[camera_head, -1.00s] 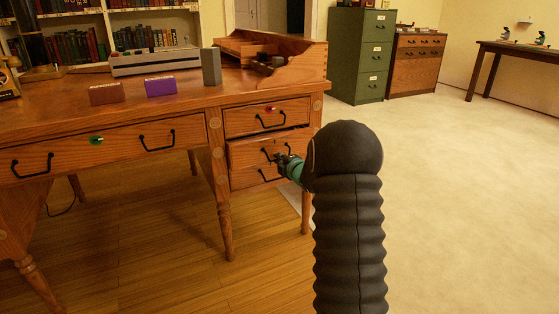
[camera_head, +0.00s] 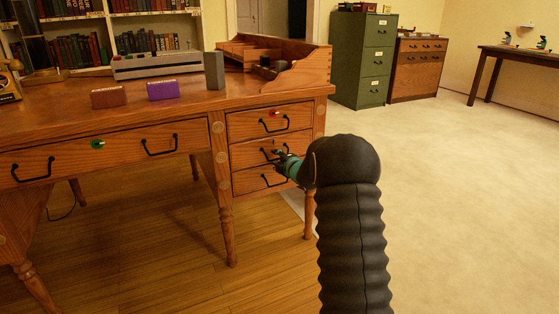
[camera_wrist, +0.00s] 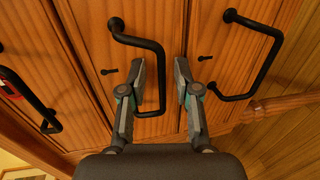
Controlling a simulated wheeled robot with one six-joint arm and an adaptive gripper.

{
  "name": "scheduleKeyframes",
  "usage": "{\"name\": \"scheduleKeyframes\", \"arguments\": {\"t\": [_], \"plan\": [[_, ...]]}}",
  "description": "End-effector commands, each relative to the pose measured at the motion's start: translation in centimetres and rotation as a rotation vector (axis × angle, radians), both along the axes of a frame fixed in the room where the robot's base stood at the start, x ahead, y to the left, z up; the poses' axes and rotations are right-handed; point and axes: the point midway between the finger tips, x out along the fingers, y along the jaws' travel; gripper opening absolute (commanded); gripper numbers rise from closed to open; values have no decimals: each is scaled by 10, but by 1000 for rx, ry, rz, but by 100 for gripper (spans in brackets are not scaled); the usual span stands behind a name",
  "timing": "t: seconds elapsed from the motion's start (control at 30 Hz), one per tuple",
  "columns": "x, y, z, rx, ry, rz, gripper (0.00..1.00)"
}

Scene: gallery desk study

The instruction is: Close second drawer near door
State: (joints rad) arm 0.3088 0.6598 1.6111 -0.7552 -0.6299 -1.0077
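The wooden desk (camera_head: 190,96) has three drawers stacked in its right pedestal. The second drawer (camera_head: 243,154) is the middle one, and its front looks flush or nearly flush with its neighbours. My gripper (camera_head: 280,157) is at this drawer's front, by its black handle. In the wrist view, my gripper (camera_wrist: 160,66) has its two fingers apart. The black handle (camera_wrist: 160,88) lies between them, with a visible gap to the right finger. The fingertips are close to the drawer front (camera_wrist: 170,25); whether they touch it is unclear.
The top drawer (camera_head: 243,124) has a red item at its lock, and the bottom drawer (camera_head: 243,181) is shut. A desk leg (camera_head: 308,212) stands just right of the drawers. A green filing cabinet (camera_head: 350,60) is further back. The pale floor (camera_head: 450,200) at right is clear.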

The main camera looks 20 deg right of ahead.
Motion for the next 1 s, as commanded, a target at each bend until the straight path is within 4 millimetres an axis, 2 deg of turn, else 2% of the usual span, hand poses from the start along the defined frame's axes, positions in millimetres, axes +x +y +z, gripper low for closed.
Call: {"name": "scheduleKeyframes", "arguments": {"t": [0.37,0.47,0.8,1.0], "plan": [[-7,-3,1,-1,2,-2,35],[-18,-4,3,0,3,-3,35],[-82,-11,16,0,2,-3,35],[-108,-14,21,0,1,-2,35]]}}
